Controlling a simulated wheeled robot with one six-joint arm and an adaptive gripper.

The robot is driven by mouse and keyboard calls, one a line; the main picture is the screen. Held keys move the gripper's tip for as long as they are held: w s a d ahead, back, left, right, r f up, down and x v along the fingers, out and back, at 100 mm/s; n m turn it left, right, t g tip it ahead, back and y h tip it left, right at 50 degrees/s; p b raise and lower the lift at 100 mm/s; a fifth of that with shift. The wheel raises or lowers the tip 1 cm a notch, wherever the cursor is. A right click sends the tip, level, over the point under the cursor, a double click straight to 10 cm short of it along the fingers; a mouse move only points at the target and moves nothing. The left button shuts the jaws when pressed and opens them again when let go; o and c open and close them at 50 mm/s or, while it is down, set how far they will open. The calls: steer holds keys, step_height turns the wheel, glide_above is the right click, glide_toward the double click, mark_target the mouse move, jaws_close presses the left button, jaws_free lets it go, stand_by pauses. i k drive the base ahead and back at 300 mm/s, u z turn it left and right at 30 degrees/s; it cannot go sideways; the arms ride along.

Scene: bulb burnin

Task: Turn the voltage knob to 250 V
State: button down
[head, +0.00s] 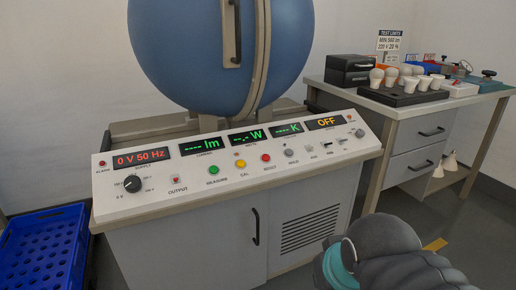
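The voltage knob (132,184) is a round black dial at the left end of the sloped white control panel (225,195). Small scale marks surround it, and "0 V" is printed at its lower left. Its pointer is too small to read surely. The red supply display (142,157) above it reads "0 V 50 Hz". Part of my dark arm shows at the lower right, well away from the knob. My gripper's fingers do not show.
A large blue sphere stands behind the panel. Green, yellow and red buttons and an output switch (176,181) sit right of the knob. A blue crate (45,245) stands on the floor at left. A bench (425,130) with bulbs is at right.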

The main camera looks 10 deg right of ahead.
mark_target(132, 184)
steer(key=u, duration=0.55)
steer(key=k, duration=1.3)
steer(key=z, duration=0.1)
steer(key=i, duration=0.55)
steer(key=z, duration=0.5)
steer(key=i, duration=1.4)
steer(key=u, duration=0.8)
